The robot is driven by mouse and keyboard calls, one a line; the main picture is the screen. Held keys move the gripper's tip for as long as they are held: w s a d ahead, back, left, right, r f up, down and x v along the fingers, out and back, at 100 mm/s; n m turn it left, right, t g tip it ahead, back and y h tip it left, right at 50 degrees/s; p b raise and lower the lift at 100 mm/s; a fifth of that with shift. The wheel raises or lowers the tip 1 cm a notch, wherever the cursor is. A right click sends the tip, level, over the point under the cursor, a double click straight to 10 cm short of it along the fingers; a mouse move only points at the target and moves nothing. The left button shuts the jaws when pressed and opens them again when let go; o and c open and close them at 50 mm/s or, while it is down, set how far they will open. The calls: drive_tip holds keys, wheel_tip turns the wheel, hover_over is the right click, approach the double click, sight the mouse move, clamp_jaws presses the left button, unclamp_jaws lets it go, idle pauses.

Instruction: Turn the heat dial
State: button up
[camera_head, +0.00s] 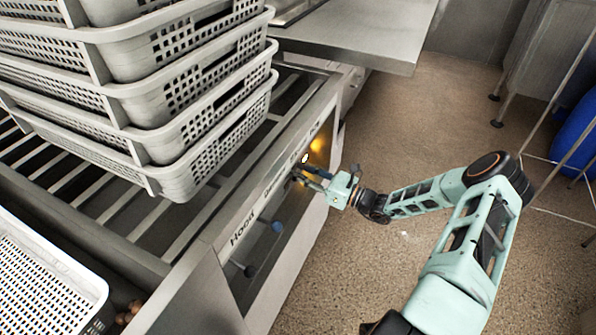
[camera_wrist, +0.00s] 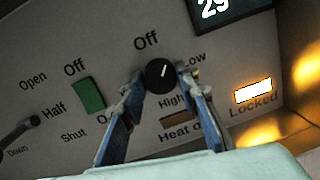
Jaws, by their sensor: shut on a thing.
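The heat dial (camera_wrist: 160,76) is a round black knob with a white pointer mark, on a grey control panel in the wrist view. "Off" is printed above it, "Low" and "High" to its right and below. The white pointer points up and slightly right. My gripper (camera_wrist: 161,88) has its two blue-grey fingers on either side of the dial, shut on it. In the head view my gripper (camera_head: 308,176) reaches the front panel from the right; the dial is hidden there behind the fingers.
A green switch (camera_wrist: 89,95), a lever (camera_wrist: 19,128) and a lit "Locked" indicator (camera_wrist: 253,91) are near the dial. A display (camera_wrist: 228,8) reads 29, partly cut off. Stacked perforated baskets (camera_head: 178,178) stand on the slatted top. The floor (camera_head: 400,130) right of the panel is open.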

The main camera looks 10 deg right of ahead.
drive_tip(key=n+b, duration=0.1)
drive_tip(key=n, duration=0.4)
drive_tip(key=shift+f+y, duration=0.1)
drive_tip(key=shift+y, duration=0.2)
drive_tip(key=shift+n+g, duration=0.5)
drive_tip(key=shift+n, duration=1.3)
drive_tip(key=shift+n+b, duration=0.3)
drive_tip(key=o, duration=1.2)
drive_tip(key=shift+c, duration=0.2)
drive_tip(key=shift+d, duration=0.1)
drive_tip(key=v, duration=1.2)
